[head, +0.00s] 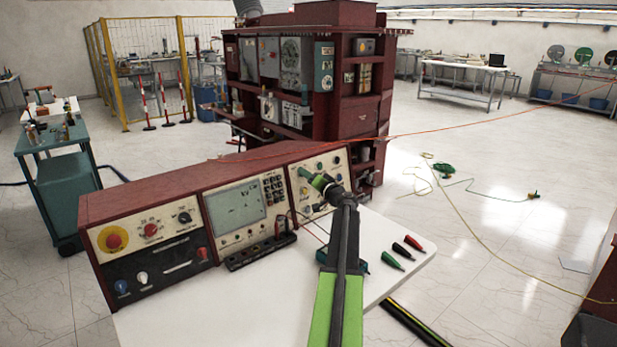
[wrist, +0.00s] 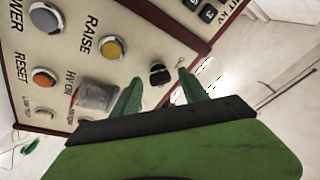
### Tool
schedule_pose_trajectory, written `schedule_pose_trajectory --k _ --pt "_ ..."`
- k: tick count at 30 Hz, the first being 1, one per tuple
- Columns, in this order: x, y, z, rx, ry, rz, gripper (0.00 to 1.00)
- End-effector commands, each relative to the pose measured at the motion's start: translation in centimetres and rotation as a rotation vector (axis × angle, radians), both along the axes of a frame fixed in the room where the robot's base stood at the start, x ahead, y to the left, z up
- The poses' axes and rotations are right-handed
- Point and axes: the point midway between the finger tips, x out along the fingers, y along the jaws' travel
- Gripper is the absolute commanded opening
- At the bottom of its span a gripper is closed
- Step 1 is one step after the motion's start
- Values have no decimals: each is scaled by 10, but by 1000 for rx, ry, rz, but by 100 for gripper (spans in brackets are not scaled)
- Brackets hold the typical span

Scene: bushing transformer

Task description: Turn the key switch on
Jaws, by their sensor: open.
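In the wrist view a small black switch knob (wrist: 158,74), apparently the key switch, sits on the cream control panel (wrist: 134,65) near its dark red edge. My gripper (wrist: 160,77) is open, with one teal finger on each side of the knob and a gap around it. I cannot tell whether the fingertips touch the panel. In the head view my gripper (head: 304,172) reaches the right-hand panel of the dark red console (head: 140,195). The arm and gripper hide part of that panel, and the switch cannot be made out there.
A yellow button (wrist: 112,47), an orange button (wrist: 44,77) and a square grey button (wrist: 97,95) lie left of the fingers. Red, black and green connectors (head: 391,262) lie on the white table (head: 230,310). A red cabinet (head: 355,120) stands behind.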

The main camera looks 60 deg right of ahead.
Motion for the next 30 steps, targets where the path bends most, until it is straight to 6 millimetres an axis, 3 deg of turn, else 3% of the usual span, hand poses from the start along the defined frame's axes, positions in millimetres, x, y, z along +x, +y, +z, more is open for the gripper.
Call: schedule_pose_trajectory --k 9,21,24,30 --pt "3 -1 0 0 0 1 50" --pt "3 0 0 0 0 1 0" --pt "3 -7 0 0 1 1 0" --pt "4 0 0 17 -5 -4 0"
